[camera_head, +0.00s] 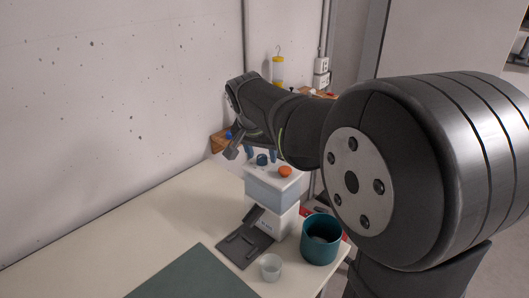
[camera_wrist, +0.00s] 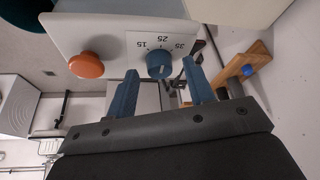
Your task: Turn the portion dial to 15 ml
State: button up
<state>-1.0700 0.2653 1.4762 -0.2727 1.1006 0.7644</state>
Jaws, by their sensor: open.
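The portion dial (camera_wrist: 160,64) is a small blue knob on the white dispenser's top panel, beside a scale marked 15, 25 and 35 that appears upside down in the wrist view. I cannot tell clearly which mark the dial points to. It also shows in the head view (camera_head: 262,160). My gripper (camera_wrist: 159,67) is open, its two blue fingers on either side of the dial with visible gaps, so it does not hold it. The dispenser (camera_head: 272,188) stands on the table with an orange knob (camera_wrist: 86,65) beside the dial.
A clear cup (camera_head: 270,267) and a teal container (camera_head: 320,240) stand by the dispenser's dark tray (camera_head: 244,246). A green mat (camera_head: 195,275) lies on the table's front. The table's left side is clear. A wooden holder (camera_wrist: 250,72) stands beyond the dispenser.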

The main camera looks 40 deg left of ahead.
jog(key=shift+f, duration=0.1)
jog(key=c, duration=1)
jog(key=shift+n, duration=0.3)
jog(key=n+g+y, duration=0.1)
jog(key=n, duration=0.2)
jog(key=shift+w+d+n, duration=0.1)
jog(key=shift+n, duration=0.2)
jog(key=shift+w+n+g+y, duration=0.1)
jog(key=shift+n+g+y, duration=0.25)
jog(key=shift+n, duration=0.8)
jog(key=shift+n+g+y, duration=0.25)
jog(key=shift+n+g, duration=0.1)
jog(key=shift+n, duration=0.8)
